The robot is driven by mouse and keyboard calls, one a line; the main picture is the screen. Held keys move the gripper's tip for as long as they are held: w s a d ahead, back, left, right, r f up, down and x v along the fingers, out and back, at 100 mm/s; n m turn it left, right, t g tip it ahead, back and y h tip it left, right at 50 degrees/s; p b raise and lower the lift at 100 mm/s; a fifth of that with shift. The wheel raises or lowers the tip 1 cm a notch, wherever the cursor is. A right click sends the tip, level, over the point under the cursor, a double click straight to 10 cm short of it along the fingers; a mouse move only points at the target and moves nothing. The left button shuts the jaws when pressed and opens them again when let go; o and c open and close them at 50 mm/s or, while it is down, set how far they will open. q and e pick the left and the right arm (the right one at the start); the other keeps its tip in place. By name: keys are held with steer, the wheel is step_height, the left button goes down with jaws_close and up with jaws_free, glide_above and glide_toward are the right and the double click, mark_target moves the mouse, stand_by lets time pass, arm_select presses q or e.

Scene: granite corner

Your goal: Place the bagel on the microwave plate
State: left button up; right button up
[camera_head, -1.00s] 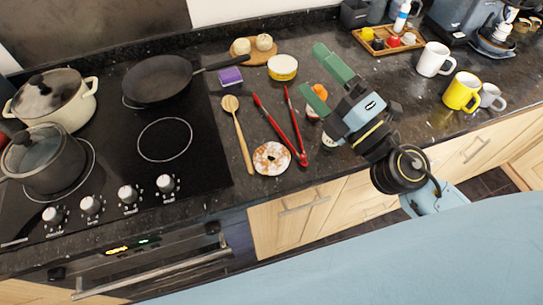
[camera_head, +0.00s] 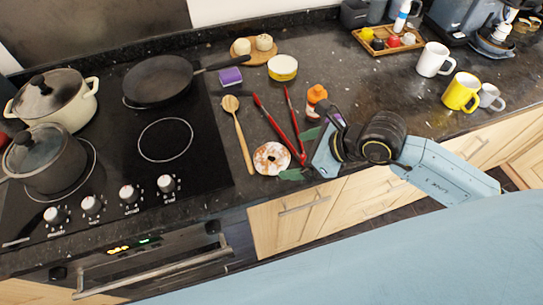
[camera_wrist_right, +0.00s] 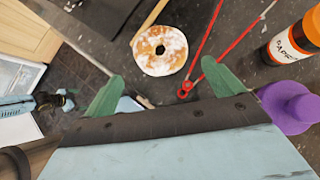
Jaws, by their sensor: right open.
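The bagel (camera_head: 271,158), ring-shaped with white icing and brown patches, lies flat on the dark granite counter near the front edge, right of the stove. It also shows whole in the right wrist view (camera_wrist_right: 160,50). My right gripper (camera_head: 301,154) is open and empty, with its green fingers low and just right of the bagel. In the right wrist view, the gripper (camera_wrist_right: 162,74) has the bagel ahead of and between the lines of its spread fingertips, apart from them. I see no microwave plate in either view. My left gripper is out of view.
Red tongs (camera_head: 284,133) and a wooden spoon (camera_head: 239,138) lie close to the bagel. An orange-capped bottle (camera_head: 316,97) and a purple object (camera_wrist_right: 288,106) stand near my right gripper. The stove (camera_head: 165,139) is left; open counter lies before the mugs (camera_head: 434,59).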

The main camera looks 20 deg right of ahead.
mark_target(267, 158)
steer(key=shift+x, duration=1)
steer(key=shift+r+x, duration=0.25)
steer(key=shift+x, duration=2.55)
steer(key=shift+w+a, duration=0.15)
steer(key=c, duration=0.3)
